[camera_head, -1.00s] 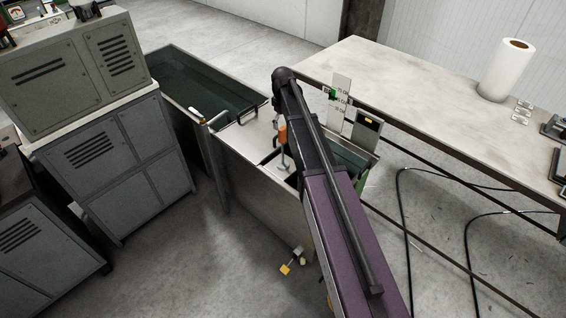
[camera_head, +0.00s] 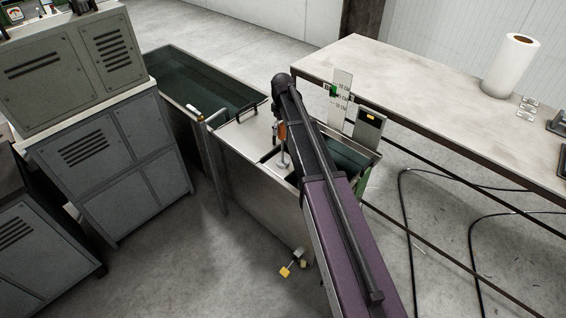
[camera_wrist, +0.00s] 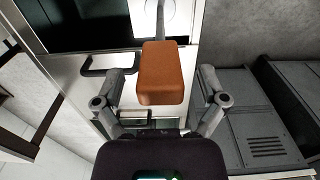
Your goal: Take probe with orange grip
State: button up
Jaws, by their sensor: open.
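The probe's orange grip (camera_wrist: 163,72) is a block in the middle of the wrist view, with a thin dark shaft (camera_wrist: 160,22) running from it to the top. My gripper (camera_wrist: 165,88) is open there, one finger on each side of the grip, with gaps between fingers and grip. In the head view the orange grip (camera_head: 282,131) shows in part at the left edge of my arm, standing above the metal tank.
The metal tank (camera_head: 245,165) holds dark water in its long left part (camera_head: 205,80). A gauge card (camera_head: 340,88) and a grey box (camera_head: 368,124) stand at its right end. A long table (camera_head: 430,90) with a white paper roll (camera_head: 511,65) is at right. Grey cabinets (camera_head: 115,160) stand at left.

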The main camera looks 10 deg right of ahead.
jog(key=shift+f, duration=0.2)
dwell(0.5)
grip_shut()
jog(key=shift+r, duration=0.2)
notch_tip(320, 180, up, 3)
jog(key=p, duration=0.3)
jog(key=shift+f, duration=0.15)
jog(key=s+d+r+p, duration=0.2)
jog(key=s+d, duration=0.1)
jog(key=s, duration=1.2)
jog(key=shift+s, duration=0.4)
